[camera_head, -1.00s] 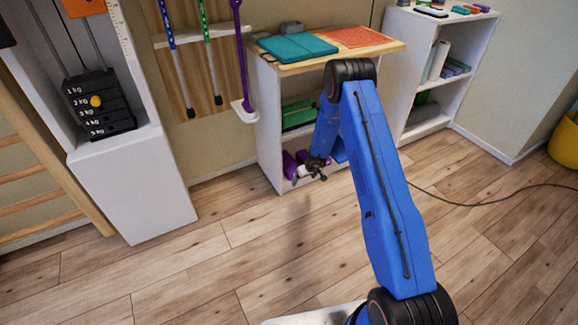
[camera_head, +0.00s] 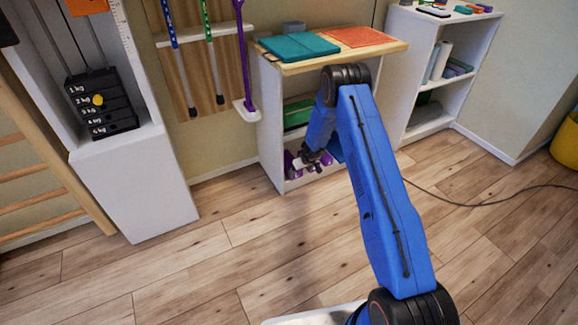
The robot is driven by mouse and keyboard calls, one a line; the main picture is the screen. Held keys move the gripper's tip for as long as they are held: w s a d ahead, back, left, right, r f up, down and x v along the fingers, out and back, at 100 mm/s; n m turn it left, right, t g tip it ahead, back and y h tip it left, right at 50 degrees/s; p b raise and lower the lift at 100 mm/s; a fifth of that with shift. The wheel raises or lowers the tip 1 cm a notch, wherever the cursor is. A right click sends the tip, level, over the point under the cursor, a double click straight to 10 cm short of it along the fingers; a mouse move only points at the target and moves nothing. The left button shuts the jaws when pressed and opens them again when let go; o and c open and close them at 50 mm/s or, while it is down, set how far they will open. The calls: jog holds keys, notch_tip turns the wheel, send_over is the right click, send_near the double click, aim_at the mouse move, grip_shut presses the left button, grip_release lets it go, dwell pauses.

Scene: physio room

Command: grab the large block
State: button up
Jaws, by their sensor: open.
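My gripper (camera_head: 306,163) is open, small and dark, in front of the lower compartment of the white shelf unit (camera_head: 270,130). Purple objects (camera_head: 290,163) sit in that compartment, partly hidden behind the gripper. I cannot tell whether the gripper touches any of them. No block here is clearly the large one. My blue arm hides much of the shelf's right side.
Teal mats (camera_head: 298,47) and an orange textured mat (camera_head: 358,37) lie on the wooden top. A green item (camera_head: 297,113) is on the middle shelf. A second white shelf (camera_head: 428,118) stands right. A black cable (camera_head: 480,201) crosses the floor. The front left floor is clear.

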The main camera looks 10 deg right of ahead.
aim_at(289, 164)
jog(key=shift+w+a, duration=0.35)
jog(key=shift+w, duration=0.7)
jog(key=shift+w+a, duration=0.35)
jog(key=shift+w, duration=0.7)
jog(key=shift+w+a, duration=0.35)
jog(key=shift+w, duration=0.7)
jog(key=x, duration=0.5)
jog(key=shift+s, duration=0.1)
jog(key=c, duration=1.2)
